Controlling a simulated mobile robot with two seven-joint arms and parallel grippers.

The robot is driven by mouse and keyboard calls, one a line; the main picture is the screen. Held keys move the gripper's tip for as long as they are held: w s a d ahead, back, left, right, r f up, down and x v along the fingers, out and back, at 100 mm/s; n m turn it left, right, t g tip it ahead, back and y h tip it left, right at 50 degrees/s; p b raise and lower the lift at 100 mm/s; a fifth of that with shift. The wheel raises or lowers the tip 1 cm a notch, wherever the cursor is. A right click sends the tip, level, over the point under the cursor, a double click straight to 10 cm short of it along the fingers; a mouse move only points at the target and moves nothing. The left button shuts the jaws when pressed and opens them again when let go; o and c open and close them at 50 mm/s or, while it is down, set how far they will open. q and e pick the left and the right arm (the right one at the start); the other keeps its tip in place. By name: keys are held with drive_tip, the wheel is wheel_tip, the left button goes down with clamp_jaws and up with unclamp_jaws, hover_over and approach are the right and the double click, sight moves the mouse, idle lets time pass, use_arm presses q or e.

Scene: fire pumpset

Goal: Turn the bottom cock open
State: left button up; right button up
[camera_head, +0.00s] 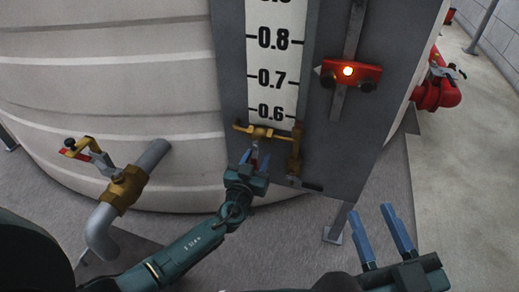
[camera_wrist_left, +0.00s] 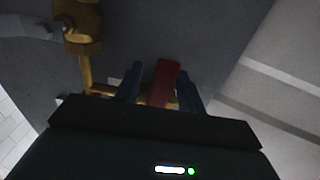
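The bottom cock (camera_head: 265,133) is a brass fitting at the lower end of the level gauge, below the 0.6 mark. Its red lever (camera_wrist_left: 163,84) lies between the blue fingers of my left gripper (camera_head: 254,157) in the left wrist view. A gap shows between the lever and the left finger; the lever is close to the right finger, and I cannot tell if they touch. My left gripper (camera_wrist_left: 157,82) is open around the lever. My right gripper (camera_head: 383,238) is open and empty at the lower right. The fingers partly hide the lever in the head view.
A brass valve (camera_head: 126,186) with a red and yellow handle sits on a bent pipe at left. A red slider with a lit lamp (camera_head: 347,71) is on the grey panel (camera_head: 342,143). Red piping (camera_head: 436,93) stands at far right.

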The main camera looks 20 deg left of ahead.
use_arm(q)
drive_tip(key=shift+c, duration=0.3)
clamp_jaws()
idle(0.4)
